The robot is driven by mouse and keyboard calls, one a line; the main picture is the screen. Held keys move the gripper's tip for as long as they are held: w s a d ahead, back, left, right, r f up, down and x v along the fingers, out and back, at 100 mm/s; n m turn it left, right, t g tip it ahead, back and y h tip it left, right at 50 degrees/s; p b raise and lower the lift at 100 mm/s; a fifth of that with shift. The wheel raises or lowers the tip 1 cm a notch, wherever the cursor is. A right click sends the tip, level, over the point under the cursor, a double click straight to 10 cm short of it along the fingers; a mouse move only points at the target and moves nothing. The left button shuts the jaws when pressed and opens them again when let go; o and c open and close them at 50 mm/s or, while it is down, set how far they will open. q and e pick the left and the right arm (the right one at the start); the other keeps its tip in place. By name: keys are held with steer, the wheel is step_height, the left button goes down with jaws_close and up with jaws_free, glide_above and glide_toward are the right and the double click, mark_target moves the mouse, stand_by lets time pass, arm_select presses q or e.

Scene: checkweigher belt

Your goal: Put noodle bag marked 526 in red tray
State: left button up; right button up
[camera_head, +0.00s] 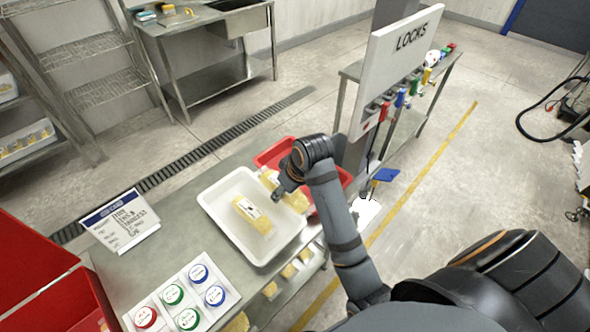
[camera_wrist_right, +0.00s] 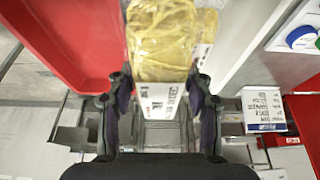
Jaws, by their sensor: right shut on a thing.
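My right gripper (camera_head: 280,190) is shut on a yellow noodle bag (camera_wrist_right: 163,42) with a white label; the fingers (camera_wrist_right: 160,98) hold its near end. The number on its label is too small to read. In the head view the held bag (camera_head: 297,201) is partly hidden by the gripper, at the border between the red tray (camera_head: 265,157) and the white tray. In the right wrist view the red tray (camera_wrist_right: 70,45) lies left of the bag. Another labelled noodle bag (camera_head: 252,214) lies in the white tray (camera_head: 221,232). My left gripper is out of view.
Round-lidded containers (camera_head: 187,294) stand in a white holder at the bench's front. A printed sign (camera_head: 120,220) stands at its left. A red bin (camera_head: 35,270) is at far left. The LOCKS board (camera_head: 405,50) rises behind the red tray. More yellow bags (camera_head: 289,271) sit below the bench edge.

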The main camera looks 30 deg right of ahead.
steer(key=shift+d+p, duration=0.5)
steer(key=shift+d, duration=0.65)
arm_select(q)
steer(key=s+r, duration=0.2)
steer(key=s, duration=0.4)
arm_select(e)
steer(key=w+d+f, duration=0.1)
steer(key=w+d, duration=0.1)
steer(key=p, duration=0.2)
glide_above(303, 188)
steer(key=f, duration=0.7)
steer(key=shift+s+a+f, duration=0.1)
steer(key=shift+s+a, duration=0.25)
steer(key=shift+w+d+f, duration=0.1)
steer(key=shift+f, duration=0.15)
steer(key=shift+w+d+f, duration=0.15)
steer(key=shift+f, duration=0.05)
step_height(303, 188, down, 3)
steer(key=shift+d+f+p, duration=0.1)
steer(key=shift+p, duration=0.7)
steer(key=shift+f, duration=0.25)
steer(key=o, duration=1)
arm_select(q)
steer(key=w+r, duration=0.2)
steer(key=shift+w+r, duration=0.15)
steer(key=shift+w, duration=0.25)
arm_select(e)
steer(key=shift+o, duration=0.4)
steer(key=shift+r, duration=0.15)
